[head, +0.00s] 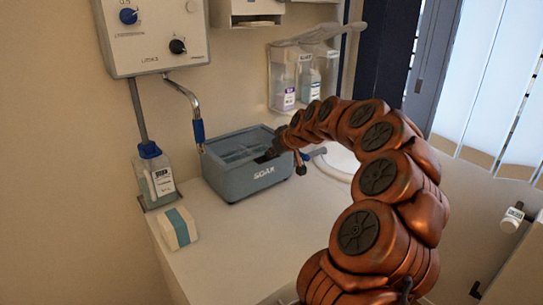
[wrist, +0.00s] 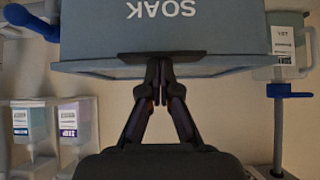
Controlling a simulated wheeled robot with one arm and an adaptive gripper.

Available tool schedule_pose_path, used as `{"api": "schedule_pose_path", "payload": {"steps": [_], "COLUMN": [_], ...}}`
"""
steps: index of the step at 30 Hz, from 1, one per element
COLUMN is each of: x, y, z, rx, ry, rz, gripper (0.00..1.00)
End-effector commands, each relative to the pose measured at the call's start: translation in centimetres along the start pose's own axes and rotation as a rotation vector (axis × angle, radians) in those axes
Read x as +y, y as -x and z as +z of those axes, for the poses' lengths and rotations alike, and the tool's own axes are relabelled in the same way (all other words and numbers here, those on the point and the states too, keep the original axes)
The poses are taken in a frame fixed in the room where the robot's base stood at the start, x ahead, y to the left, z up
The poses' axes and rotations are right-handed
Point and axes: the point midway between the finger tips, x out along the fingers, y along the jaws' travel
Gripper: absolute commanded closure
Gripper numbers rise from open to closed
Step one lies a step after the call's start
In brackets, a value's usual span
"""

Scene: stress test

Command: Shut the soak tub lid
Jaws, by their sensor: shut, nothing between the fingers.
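The soak tub (head: 262,179) is a grey-blue box marked "SOAK" on the counter in the head view. Its top shows a raised rim around a paler inset area; I cannot tell how far the lid is shut. In the wrist view the tub (wrist: 215,30) appears upside down, and my gripper (wrist: 160,75) is shut and empty. Its tips are at a dark tab (wrist: 135,57) on the tub's edge; I cannot tell whether they touch.
A pump bottle (head: 155,178) and a white-and-teal box (head: 178,228) stand left of the tub. A bent metal pipe (head: 190,98) with a blue grip hangs behind it. A clear wall holder (head: 284,75) has bottles. A white basin (head: 338,160) lies right. The front counter (head: 240,245) is clear.

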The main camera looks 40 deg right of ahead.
Motion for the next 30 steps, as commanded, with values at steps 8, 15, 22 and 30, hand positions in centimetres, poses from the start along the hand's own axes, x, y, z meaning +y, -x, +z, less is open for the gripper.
{"api": "schedule_pose_path", "payload": {"steps": [8,15,22,30], "x": [-0.3,-0.3,0.0,0.0], "y": [-0.4,1.5,5.3,10.1], "z": [0.6,-1.5,-2.8,-3.1], "rx": [-0.017,-0.009,0.0,0.001], "ry": [0.001,0.003,0.001,0.001], "rz": [-0.009,-0.006,0.001,0.001], "gripper": [1.0,1.0,1.0,1.0]}}
